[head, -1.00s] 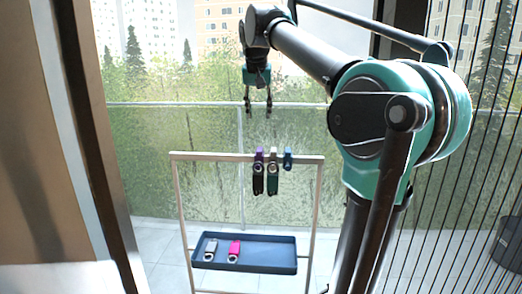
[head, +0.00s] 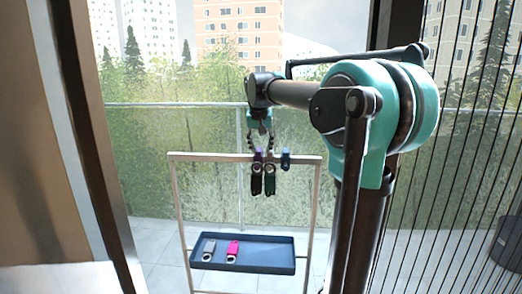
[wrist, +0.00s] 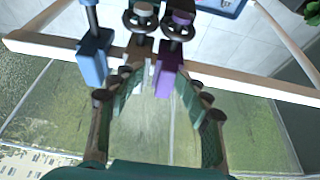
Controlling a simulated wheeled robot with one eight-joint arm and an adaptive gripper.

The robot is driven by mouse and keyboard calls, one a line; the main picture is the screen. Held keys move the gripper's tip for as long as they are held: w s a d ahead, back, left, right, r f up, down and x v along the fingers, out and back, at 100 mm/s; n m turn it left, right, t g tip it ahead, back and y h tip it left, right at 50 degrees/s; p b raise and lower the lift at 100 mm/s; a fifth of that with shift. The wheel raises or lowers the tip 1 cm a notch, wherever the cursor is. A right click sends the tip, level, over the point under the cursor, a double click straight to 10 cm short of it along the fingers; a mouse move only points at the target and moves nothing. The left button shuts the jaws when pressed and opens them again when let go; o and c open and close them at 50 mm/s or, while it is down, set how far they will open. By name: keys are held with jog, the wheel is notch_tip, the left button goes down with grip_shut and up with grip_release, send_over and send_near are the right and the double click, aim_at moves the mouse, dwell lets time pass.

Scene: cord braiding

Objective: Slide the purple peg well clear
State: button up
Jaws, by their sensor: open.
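The purple peg (head: 257,154) sits on the top bar of the rack, leftmost of three pegs in the head view. In the wrist view the purple peg (wrist: 170,72) is on the right, with a grey-brown peg (wrist: 139,47) beside it and a blue peg (wrist: 92,62) to the left. My gripper (head: 262,150) is at the bar in the head view, over the purple and middle pegs. In the wrist view my gripper (wrist: 158,84) is open, its right fingertip close to the purple peg. Whether it touches, I cannot tell.
A black tag (head: 256,185) and a dark green tag (head: 270,185) hang below the bar (head: 210,157). The blue peg (head: 286,160) stands to the right. A blue tray (head: 270,262) below holds a grey item (head: 208,248) and a pink item (head: 233,248).

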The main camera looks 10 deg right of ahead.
jog(key=shift+w+d+f, duration=0.1)
jog(key=shift+w+f, duration=0.15)
jog(key=shift+f, duration=0.45)
jog(key=shift+c, duration=0.5)
grip_shut()
